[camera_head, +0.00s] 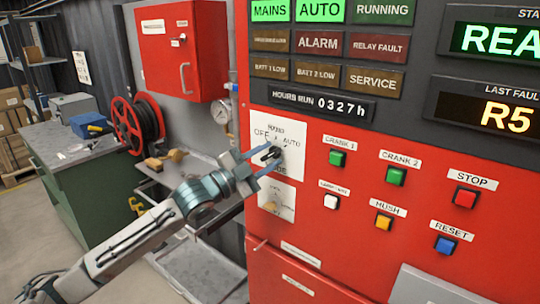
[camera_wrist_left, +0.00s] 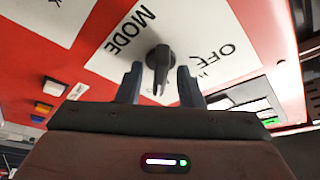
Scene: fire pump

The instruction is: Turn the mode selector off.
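The mode selector is a black knob on a white plate (camera_head: 261,124) marked OFF, AUTO and MODE on the red fire pump panel. In the left wrist view the knob (camera_wrist_left: 158,58) lies between the fingertips of my left gripper (camera_wrist_left: 159,82), with a small gap visible on each side. In the head view my left gripper (camera_head: 262,161) is at the plate, with its open fingers either side of the knob and partly covering it. The knob seems to slant toward AUTO. The lit AUTO lamp (camera_head: 320,10) is green. My right gripper is not in view.
A second white plate with a small knob (camera_head: 276,200) sits just below the selector. Push buttons, including green CRANK 1 (camera_head: 338,158) and red STOP (camera_head: 465,198), are to the right. A red hose reel (camera_head: 138,123) and green workbench (camera_head: 85,185) stand left.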

